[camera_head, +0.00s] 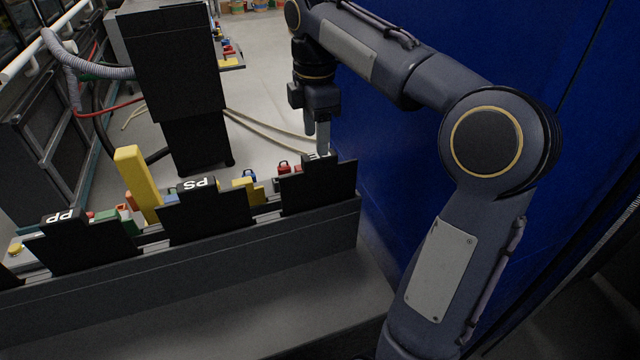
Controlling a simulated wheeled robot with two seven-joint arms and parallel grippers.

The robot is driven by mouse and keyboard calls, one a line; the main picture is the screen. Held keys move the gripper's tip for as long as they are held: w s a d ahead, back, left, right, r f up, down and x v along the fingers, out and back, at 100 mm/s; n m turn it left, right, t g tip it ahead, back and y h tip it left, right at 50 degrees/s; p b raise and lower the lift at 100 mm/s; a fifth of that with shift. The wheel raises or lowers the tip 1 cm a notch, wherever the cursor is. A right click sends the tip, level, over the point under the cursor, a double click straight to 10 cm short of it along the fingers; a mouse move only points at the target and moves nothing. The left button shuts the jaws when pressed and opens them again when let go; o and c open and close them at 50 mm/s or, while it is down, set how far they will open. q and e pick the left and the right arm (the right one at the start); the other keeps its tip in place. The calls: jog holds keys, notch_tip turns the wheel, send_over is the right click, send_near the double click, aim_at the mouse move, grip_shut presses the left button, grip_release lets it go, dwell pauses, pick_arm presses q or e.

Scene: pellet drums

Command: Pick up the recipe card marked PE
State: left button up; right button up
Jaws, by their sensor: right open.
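Several black stepped cards stand upright in a row in a long dark grey rack (200,262). White letters on their top tabs read upside down: PP on the left card (85,247), PS on the middle card (210,218). The right card (318,188) has a white mark on its tab, mostly hidden by my right gripper, so I cannot read it in full. My right gripper (322,150) points down at this tab with its fingers open. I cannot tell whether they touch the card. My left gripper is out of view.
A yellow block (138,185) stands up behind the rack, among small red, green and blue items. A tall black cabinet (168,65) stands farther back. A blue wall (400,130) rises close on the right. Pale cables (262,124) lie on the floor.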

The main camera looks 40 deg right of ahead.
jog(key=shift+s+a+f, duration=0.1)
jog(key=shift+f, duration=0.45)
send_over(323, 181)
jog(key=f, duration=0.4)
jog(key=shift+w+a+f+p, duration=0.15)
jog(key=shift+w+f+p, duration=0.05)
jog(key=shift+w+p, duration=0.1)
jog(key=shift+a+f, duration=0.1)
jog(key=shift+f, duration=0.2)
jog(key=shift+c, duration=0.4)
grip_shut()
